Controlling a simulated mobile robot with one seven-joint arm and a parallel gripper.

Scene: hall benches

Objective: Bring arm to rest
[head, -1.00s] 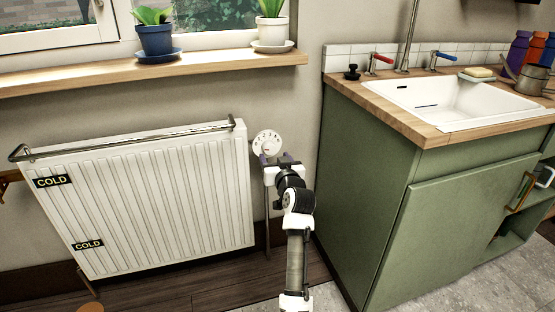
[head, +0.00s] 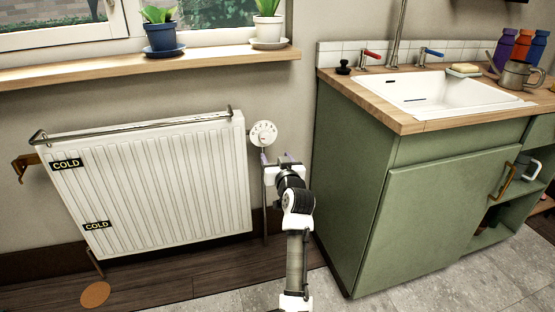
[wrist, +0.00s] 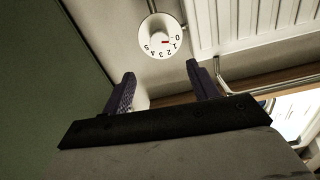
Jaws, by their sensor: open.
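My gripper (head: 277,163) is at the end of my arm, in the gap between the white radiator (head: 155,185) and the green sink cabinet (head: 440,215). In the wrist view its two dark fingers (wrist: 160,88) stand apart with nothing between them. The round white radiator dial (head: 263,134) is just above the gripper in the head view. In the wrist view the dial (wrist: 161,36) lies beyond the fingertips, apart from them, with a small red mark near the 0 and 1.
The windowsill (head: 150,68) above the radiator holds two potted plants. The white sink (head: 430,92) sits in a wooden counter with bottles and a metal watering can (head: 516,75). The green cabinet side is close to my arm's right.

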